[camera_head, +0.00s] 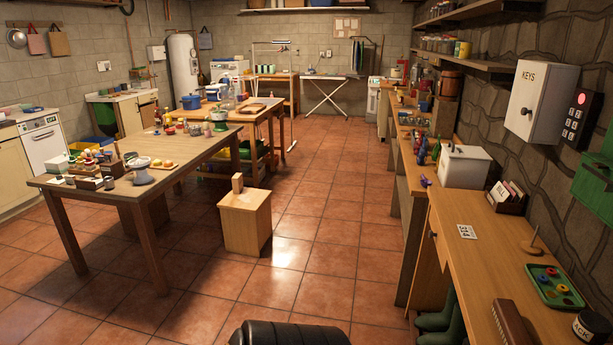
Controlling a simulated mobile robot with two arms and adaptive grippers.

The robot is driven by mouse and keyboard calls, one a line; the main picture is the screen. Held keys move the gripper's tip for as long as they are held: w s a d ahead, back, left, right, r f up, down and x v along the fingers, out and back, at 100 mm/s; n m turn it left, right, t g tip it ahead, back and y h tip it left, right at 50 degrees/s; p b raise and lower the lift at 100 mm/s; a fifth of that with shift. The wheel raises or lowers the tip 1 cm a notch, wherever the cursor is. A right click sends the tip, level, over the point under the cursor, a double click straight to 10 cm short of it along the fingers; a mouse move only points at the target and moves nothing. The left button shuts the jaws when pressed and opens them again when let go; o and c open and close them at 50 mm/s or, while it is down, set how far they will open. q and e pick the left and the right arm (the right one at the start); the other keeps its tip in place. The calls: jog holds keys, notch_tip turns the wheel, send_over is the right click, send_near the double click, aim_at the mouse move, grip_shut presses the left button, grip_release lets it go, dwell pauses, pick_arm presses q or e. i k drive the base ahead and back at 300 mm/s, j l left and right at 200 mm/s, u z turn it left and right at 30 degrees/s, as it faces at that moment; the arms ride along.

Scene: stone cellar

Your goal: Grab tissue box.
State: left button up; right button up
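I cannot make out a tissue box for certain. A small white and green box (56,164) stands at the left end of the wooden table (150,187) and may be it, but it is too small to tell. A larger white box (464,167) with a dark knob on top stands on the right-hand workbench (463,213). Neither of my grippers is in view.
A small wooden cabinet (246,222) stands on the tiled floor right of the table. Green boots (440,322) stand by the workbench at the lower right. Open floor (330,215) runs down the middle toward an ironing board (326,80).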

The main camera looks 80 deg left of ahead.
aim_at(236, 180)
jog(key=u, duration=3.1)
jog(key=i+z, duration=0.25)
jog(key=i, duration=2.9)
jog(key=l, duration=0.05)
